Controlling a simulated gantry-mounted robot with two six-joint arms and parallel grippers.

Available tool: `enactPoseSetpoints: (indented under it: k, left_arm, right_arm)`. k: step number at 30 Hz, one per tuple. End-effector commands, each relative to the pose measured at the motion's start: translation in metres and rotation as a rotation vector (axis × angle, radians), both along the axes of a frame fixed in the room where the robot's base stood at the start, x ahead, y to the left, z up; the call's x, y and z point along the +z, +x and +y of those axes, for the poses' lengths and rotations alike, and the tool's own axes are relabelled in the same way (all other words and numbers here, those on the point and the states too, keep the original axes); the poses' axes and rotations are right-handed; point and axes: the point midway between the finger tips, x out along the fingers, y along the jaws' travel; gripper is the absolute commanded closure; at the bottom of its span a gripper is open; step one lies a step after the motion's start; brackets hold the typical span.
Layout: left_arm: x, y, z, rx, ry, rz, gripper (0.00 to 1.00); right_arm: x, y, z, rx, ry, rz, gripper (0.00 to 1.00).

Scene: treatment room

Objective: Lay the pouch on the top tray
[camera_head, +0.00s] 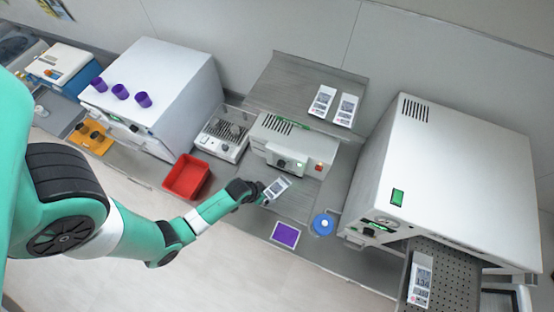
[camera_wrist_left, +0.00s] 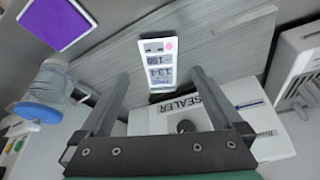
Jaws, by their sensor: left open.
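A white pouch with a dark printed label (camera_head: 276,188) is just beyond my left gripper (camera_head: 262,192), in front of the sealer (camera_head: 290,150). In the left wrist view the pouch (camera_wrist_left: 158,62) shows against a grey brushed surface, between and slightly past the open fingertips (camera_wrist_left: 157,76). I cannot tell whether the fingers touch it. The grey upper tray (camera_head: 275,85) stands behind and above the sealer, with two similar pouches (camera_head: 321,101) (camera_head: 347,109) lying side by side at its right end. My right gripper is out of view.
A big white machine (camera_head: 450,170) stands right, with another pouch (camera_head: 421,278) on its perforated tray (camera_head: 455,270). A purple square (camera_head: 285,235) and a blue-lidded jar (camera_head: 323,224) are near the front edge. A red bin (camera_head: 186,177) is left. The upper tray's left part is clear.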

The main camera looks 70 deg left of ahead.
Motion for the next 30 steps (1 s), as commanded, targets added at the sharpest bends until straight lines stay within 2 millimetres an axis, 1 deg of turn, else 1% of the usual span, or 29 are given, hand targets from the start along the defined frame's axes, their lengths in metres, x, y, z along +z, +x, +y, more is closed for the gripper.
enactPoseSetpoints:
  k: [2, 6, 8, 13, 20, 21, 26, 30]
  left_arm:
    - [-0.007, 0.002, 0.001, 0.000, 0.000, -0.001, 0.00]
    - [-0.034, 0.010, 0.005, -0.001, 0.001, -0.002, 0.00]
    - [-0.044, 0.014, 0.006, -0.001, 0.001, -0.002, 0.00]
    - [-0.056, 0.022, 0.010, -0.001, 0.001, -0.001, 0.00]
    - [-0.056, 0.023, 0.010, -0.001, 0.001, -0.002, 0.00]
    - [-0.056, 0.022, 0.010, -0.001, 0.001, -0.002, 0.07]
    - [-0.056, 0.022, 0.010, -0.001, 0.001, -0.002, 0.36]
    - [-0.056, 0.022, 0.010, -0.001, 0.001, -0.002, 0.61]
  right_arm:
    - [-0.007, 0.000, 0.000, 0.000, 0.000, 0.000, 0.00]
    - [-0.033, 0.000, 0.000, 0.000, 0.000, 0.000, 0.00]
    - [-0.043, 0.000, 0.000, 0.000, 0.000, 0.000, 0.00]
    - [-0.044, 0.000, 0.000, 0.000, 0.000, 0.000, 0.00]
    - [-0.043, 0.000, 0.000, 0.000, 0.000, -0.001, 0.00]
    - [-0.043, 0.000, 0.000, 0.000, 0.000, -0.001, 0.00]
    - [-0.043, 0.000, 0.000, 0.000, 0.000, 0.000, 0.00]
    - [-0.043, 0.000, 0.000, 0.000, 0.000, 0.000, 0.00]
